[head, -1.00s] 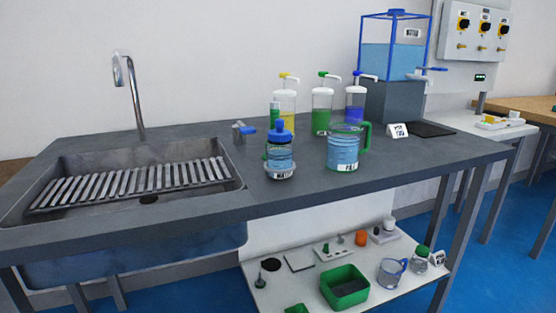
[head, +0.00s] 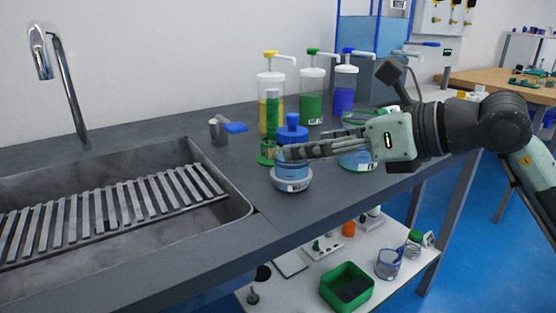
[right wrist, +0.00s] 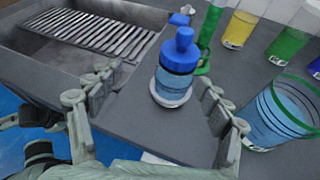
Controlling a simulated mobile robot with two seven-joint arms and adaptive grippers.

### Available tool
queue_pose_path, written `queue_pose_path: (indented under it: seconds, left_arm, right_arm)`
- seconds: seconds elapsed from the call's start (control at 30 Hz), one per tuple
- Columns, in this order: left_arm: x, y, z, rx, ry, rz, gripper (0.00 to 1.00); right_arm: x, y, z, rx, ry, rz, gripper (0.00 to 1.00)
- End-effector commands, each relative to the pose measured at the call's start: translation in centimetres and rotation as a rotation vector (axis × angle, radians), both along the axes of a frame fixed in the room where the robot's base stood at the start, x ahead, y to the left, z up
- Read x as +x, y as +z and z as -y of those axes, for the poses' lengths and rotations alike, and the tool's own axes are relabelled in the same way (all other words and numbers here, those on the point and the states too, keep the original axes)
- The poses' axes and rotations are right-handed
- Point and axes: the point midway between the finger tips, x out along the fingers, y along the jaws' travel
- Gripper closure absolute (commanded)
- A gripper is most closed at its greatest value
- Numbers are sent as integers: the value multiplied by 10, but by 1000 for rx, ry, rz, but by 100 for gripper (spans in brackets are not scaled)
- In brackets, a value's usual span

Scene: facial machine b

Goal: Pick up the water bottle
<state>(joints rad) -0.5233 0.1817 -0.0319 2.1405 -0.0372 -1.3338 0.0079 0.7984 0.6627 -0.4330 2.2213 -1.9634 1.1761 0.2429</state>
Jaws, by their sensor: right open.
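The water bottle (head: 291,132) has a blue cap and a clear body with blue water, and stands upright near the counter's front edge, right of the sink. In the right wrist view the bottle (right wrist: 178,68) sits in a pale round base. My right gripper (head: 290,152) reaches in from the right at the height of the bottle's upper body, hiding part of it. In the right wrist view its fingers are open, one on each side of the bottle, with gaps visible. My left gripper is not in view.
A jug of blue water with a green rim (right wrist: 285,108) stands close to the right finger.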

Motion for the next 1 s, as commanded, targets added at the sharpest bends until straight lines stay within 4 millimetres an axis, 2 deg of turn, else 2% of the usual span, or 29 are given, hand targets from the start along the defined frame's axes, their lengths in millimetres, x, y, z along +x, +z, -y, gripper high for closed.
queue_pose_path:
  seconds: [0.07, 0.17, 0.37, 0.53, 0.7, 1.0]
  left_arm:
    - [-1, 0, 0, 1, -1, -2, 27]
    - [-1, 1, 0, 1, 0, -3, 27]
    - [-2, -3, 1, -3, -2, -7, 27]
    - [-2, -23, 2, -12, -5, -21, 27]
    - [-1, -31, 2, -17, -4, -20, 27]
    - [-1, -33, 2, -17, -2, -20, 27]
  right_arm:
    - [7, 0, 13, -77, -47, 26, 22]
    - [14, -3, 17, -118, -75, 34, 22]
    - [28, -13, 2, -120, -76, 33, 22]
    - [40, -22, -16, -118, -75, 30, 22]
    - [53, -33, -30, -119, -75, 32, 22]
    - [56, -35, -33, -119, -76, 34, 22]
